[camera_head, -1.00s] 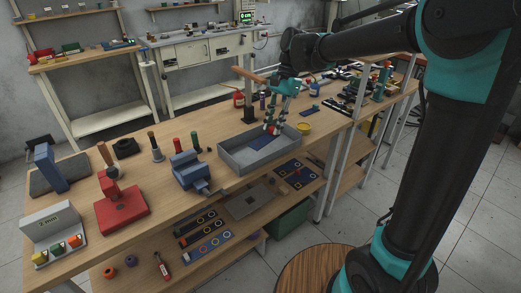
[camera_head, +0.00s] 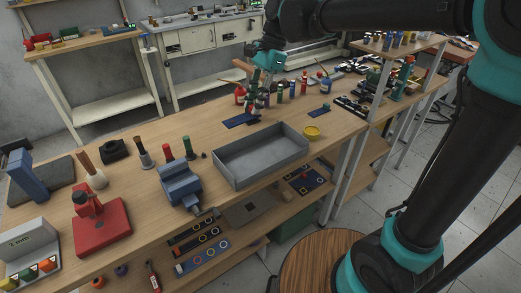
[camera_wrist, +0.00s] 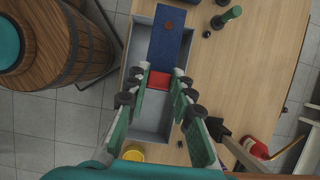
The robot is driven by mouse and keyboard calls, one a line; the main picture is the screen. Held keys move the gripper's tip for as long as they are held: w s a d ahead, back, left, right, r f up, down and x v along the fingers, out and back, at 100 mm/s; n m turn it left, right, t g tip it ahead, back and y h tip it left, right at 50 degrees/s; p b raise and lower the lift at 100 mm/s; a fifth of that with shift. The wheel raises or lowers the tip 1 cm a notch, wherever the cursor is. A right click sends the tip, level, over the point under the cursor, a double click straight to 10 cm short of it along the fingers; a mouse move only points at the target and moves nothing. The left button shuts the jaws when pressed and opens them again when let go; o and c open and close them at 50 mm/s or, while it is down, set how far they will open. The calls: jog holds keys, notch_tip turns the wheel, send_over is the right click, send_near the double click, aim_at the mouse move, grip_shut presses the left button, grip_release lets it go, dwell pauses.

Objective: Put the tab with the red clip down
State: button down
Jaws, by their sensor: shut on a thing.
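My gripper (camera_head: 257,108) is shut on the red clip (camera_wrist: 159,80) of a flat dark blue tab (camera_head: 241,120). In the wrist view the blue tab (camera_wrist: 168,38) reaches forward from the fingertips (camera_wrist: 160,76), over the tray's right part and edge. In the head view the tab is behind the tray's far wall; its height above the table is hard to tell. The open grey tray (camera_head: 262,168) looks empty there. The red clip is mostly hidden by the fingers in the head view.
A yellow round container (camera_head: 311,132) stands right of the tray. A blue vise (camera_head: 181,186) stands left of it. Another small blue plate (camera_head: 319,111) lies farther right. Bare wood lies left of the tab.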

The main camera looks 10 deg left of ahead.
notch_tip(320, 180, down, 19)
jog(key=shift+r, duration=0.2)
dwell(0.4)
jog(key=c, duration=1.3)
grip_release()
jog(key=shift+f, duration=0.1)
jog(key=v, duration=1.2)
jog(key=s+d+f+n+t+h, duration=0.1)
jog(key=d+f, duration=0.4)
jog(key=d, duration=0.6)
jog(key=s+d+f+n+t+h, duration=0.1)
jog(key=s+d+f+n+t, duration=0.3)
jog(key=d, duration=0.7)
jog(key=s+d+f+n+t+h, duration=0.1)
jog(key=d+f, duration=0.5)
jog(key=d, duration=0.6)
jog(key=shift+s+n+t, duration=0.75)
jog(key=shift+n+t, duration=0.15)
jog(key=shift+n, duration=0.1)
jog(key=shift+d+r, duration=0.1)
